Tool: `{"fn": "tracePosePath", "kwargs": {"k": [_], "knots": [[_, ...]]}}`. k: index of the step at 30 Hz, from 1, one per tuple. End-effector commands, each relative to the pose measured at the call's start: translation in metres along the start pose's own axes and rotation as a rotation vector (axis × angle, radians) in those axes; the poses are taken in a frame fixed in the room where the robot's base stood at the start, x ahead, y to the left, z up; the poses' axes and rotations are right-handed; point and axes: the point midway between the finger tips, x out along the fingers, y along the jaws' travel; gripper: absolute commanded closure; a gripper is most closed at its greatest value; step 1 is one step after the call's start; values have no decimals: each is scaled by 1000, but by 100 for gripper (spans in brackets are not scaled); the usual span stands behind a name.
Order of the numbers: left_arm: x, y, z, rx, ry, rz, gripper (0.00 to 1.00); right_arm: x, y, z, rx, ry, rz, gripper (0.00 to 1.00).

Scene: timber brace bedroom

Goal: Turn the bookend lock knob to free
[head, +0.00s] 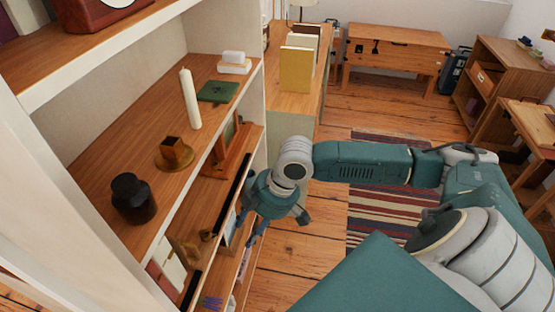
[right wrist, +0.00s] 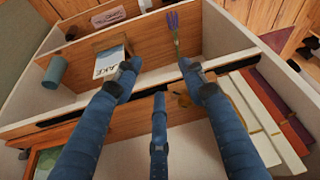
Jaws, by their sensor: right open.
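A small brass-coloured knob (head: 207,236) shows on a lower shelf of the left bookcase, beside a tan upright piece (head: 190,251) that looks like the bookend, next to books (head: 167,270). In the right wrist view a brass-coloured part (right wrist: 184,100) shows partly behind a finger, close to the books (right wrist: 262,108); its lock position cannot be read. My right gripper (head: 268,226) is at the bookcase front, to the right of the knob. Its fingers (right wrist: 158,72) are spread, with nothing held between them. My left gripper is not in view.
Black rails (head: 234,187) run along the shelf fronts near my right gripper. The shelf above holds a dark jar (head: 133,198), a brass candle holder (head: 174,154) and a white candle (head: 190,99). Wooden floor (head: 290,252) lies open to the right.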

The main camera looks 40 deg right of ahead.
Motion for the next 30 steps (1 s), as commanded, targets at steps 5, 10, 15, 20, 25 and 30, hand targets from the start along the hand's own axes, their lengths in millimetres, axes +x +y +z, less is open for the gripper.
{"fn": "tracePosePath", "kwargs": {"k": [5,10,15,20,25,30], "knots": [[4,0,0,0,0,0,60,16,16,2,41,28,27,58],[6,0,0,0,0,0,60,36,36,1,89,58,63,58],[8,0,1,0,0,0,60,61,57,4,147,86,103,58],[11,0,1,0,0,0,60,86,75,12,204,107,142,58],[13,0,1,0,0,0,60,113,90,26,261,118,180,58],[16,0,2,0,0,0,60,141,101,45,316,121,215,58]]}}
